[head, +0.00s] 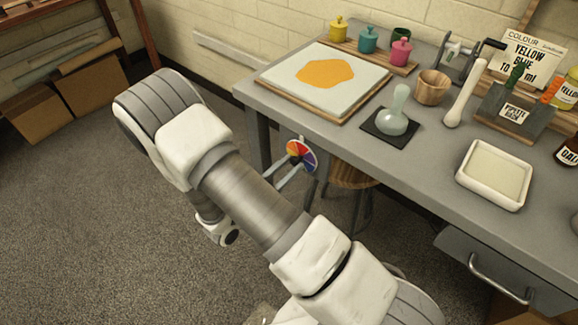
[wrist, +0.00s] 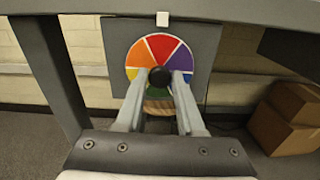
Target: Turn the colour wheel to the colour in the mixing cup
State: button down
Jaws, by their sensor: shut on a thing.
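The colour wheel (wrist: 141,56) is an upright disc of coloured sectors on a grey plate under the table. In the wrist view red is at the top below a small white marker (wrist: 162,19). Orange is upper left, purple upper right, yellow lower left, blue lower right and green at the bottom. My gripper (wrist: 159,86) is shut on the wheel's dark central knob (wrist: 160,76). The wheel also shows in the head view (head: 305,154).
The grey table (head: 350,165) has legs near my gripper. On it are a tray (head: 268,75) with an orange patch, lidded pots (head: 367,40), a wooden bowl (head: 432,88), a white dish (head: 466,180) and a sign (head: 527,58) reading yellow and blue. A stool (head: 352,178) stands beneath.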

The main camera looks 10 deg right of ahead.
jog(key=m+b, duration=0.2)
jog(key=m, duration=0.3)
jog(key=shift+f+b, duration=0.15)
jog(key=shift+b, duration=0.25)
jog(key=m+b, duration=0.2)
jog(key=m, duration=0.1)
jog(key=shift+s+m, duration=0.1)
jog(key=shift+m, duration=0.3)
jog(key=shift+m+b, duration=0.8)
jog(key=shift+m, duration=0.5)
jog(key=c, duration=0.6)
grip_release()
jog(key=shift+o, duration=0.2)
jog(key=p+v, duration=0.2)
jog(key=v, duration=1.5)
jog(key=shift+s+a+p, duration=0.15)
jog(key=shift+p, duration=0.25)
